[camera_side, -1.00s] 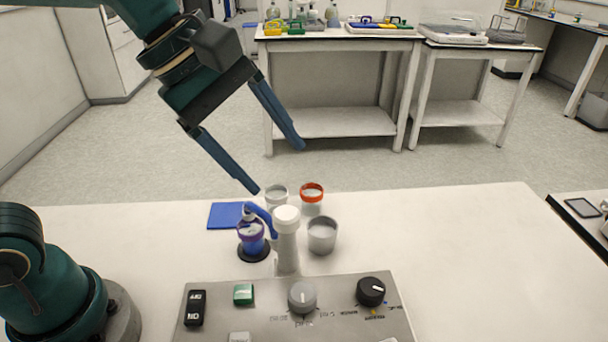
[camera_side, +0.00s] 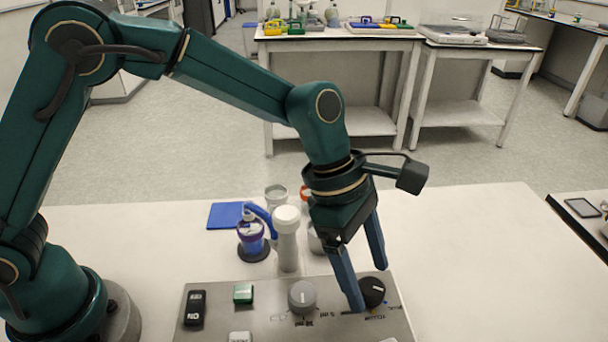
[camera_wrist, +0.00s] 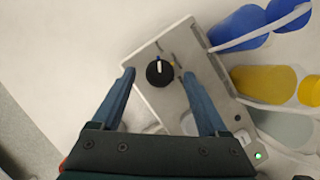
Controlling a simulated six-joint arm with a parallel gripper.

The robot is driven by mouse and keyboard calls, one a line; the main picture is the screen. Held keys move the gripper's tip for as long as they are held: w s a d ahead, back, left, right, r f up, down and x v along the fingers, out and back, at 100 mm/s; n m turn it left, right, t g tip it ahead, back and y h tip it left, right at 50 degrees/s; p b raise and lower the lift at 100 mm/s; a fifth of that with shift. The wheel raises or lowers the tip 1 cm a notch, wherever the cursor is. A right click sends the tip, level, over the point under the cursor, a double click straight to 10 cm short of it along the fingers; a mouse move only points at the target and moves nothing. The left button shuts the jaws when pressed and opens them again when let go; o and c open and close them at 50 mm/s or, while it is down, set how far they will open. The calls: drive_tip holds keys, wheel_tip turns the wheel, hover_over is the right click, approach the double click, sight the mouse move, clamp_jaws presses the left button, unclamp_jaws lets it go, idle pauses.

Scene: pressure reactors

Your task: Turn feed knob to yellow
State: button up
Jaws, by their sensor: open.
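A black round knob (camera_side: 373,290) with a white pointer sits at the right of the grey control panel (camera_side: 260,322). The knob also shows in the wrist view (camera_wrist: 158,76), its pointer toward the top of the picture. I cannot read which knob is labelled feed. My gripper (camera_side: 368,287) is open and points down over the black knob. One finger is on each side of it, with gaps visible in the wrist view (camera_wrist: 159,72). A finger hides part of the knob and nearby markings in the side view. Finger height above the panel is unclear.
A grey knob (camera_side: 302,296), a green button (camera_side: 243,294) and a black rocker switch (camera_side: 195,307) are on the panel. A white column (camera_side: 287,245) and a purple-blue vessel (camera_side: 251,238) stand behind. Large blue (camera_wrist: 240,24) and yellow (camera_wrist: 265,84) shapes lie right in the wrist view.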

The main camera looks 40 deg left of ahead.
drive_tip(key=shift+d+f, duration=0.2)
drive_tip(key=shift+f, duration=0.35)
drive_tip(key=shift+c, duration=0.4)
clamp_jaws()
drive_tip(key=shift+m, duration=0.4)
drive_tip(key=m, duration=0.1)
drive_tip(key=m+g, duration=0.1)
drive_tip(key=m, duration=0.1)
drive_tip(key=m+g, duration=0.1)
drive_tip(key=shift+w+m, duration=0.25)
drive_tip(key=shift+m, duration=0.05)
drive_tip(key=shift+d+r+m+g+y, duration=0.1)
drive_tip(key=shift+m+g+y, duration=0.25)
drive_tip(key=shift+m, duration=0.8)
drive_tip(key=shift+m+g+y, duration=0.25)
drive_tip(key=shift+m+g, duration=0.2)
drive_tip(key=shift+m, duration=1)
